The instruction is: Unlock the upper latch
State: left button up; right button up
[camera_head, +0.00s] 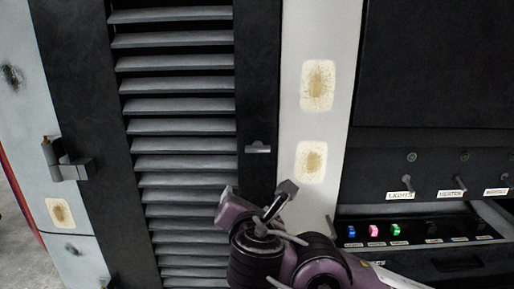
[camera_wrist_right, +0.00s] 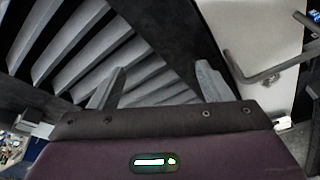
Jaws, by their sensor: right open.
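A small grey latch-like tab (camera_head: 258,149) sits on the right frame of the dark louvered door (camera_head: 258,60) in the head view. I cannot tell whether it is locked. My right gripper (camera_head: 257,194) is below this tab, in front of the door's lower right side, with its fingers apart and nothing between them. In the right wrist view my open gripper (camera_wrist_right: 162,72) faces the louvers. A grey bent bar (camera_wrist_right: 268,76) stands on the pale panel to the right of the fingers there. My left gripper is not in view.
A grey hinge-like fitting (camera_head: 66,168) projects at the door's left edge. Right of the pale post (camera_head: 318,30) is a dark console with labelled switches (camera_head: 402,190) and coloured buttons (camera_head: 373,231). The space before the upper louvers is clear.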

aim_at(258, 150)
notch_tip(258, 150, up, 8)
jog(key=d+n+t+h, duration=0.1)
jog(key=d+n+t, duration=0.15)
jog(key=n, duration=0.25)
jog(key=shift+t, duration=0.25)
jog(key=w+p, duration=0.1)
jog(key=w, duration=0.5)
jog(key=shift+w+a+r+p, duration=0.15)
jog(key=shift+w+a+p, duration=0.1)
jog(key=shift+p, duration=0.15)
jog(key=shift+w, duration=0.7)
